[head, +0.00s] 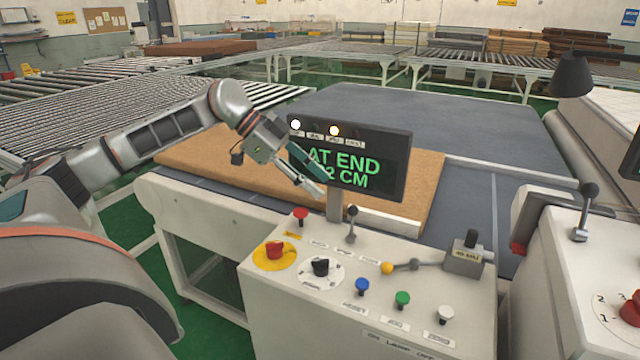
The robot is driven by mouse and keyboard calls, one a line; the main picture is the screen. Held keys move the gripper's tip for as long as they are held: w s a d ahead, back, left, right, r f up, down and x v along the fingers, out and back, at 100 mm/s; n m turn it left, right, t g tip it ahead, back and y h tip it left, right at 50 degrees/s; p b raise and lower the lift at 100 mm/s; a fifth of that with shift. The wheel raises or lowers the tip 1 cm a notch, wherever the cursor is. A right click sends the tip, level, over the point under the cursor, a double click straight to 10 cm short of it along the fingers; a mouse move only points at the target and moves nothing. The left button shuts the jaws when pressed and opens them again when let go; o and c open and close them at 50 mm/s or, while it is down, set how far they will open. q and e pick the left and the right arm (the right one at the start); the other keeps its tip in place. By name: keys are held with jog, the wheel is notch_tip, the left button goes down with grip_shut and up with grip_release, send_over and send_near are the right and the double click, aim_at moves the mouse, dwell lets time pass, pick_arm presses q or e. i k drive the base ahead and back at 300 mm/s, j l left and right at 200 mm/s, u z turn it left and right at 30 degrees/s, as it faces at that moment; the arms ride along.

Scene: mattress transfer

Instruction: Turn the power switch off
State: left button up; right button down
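The control panel (285,320) stands in front of me. A black rotary knob (320,267) on a white round plate sits on its top, right of a red knob (274,251) on a yellow disc. The small labels are too small to read, so I cannot tell for sure which control is the power switch. My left gripper (318,186) hangs above and behind these knobs, in front of the display, apart from the knobs. Its fingers point down to the right; whether they are open is unclear. My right gripper is not in view.
The display (385,172) reads "AT END", with white and yellow lamps lit. A small red knob (300,215), an upright lever (351,224), a yellow-ended lever (388,268) and blue (362,286), green (402,299) and white (445,314) buttons crowd the panel. A brown mattress (200,157) lies behind.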

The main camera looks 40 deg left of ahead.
aim_at(274, 250)
jog(key=k, duration=1)
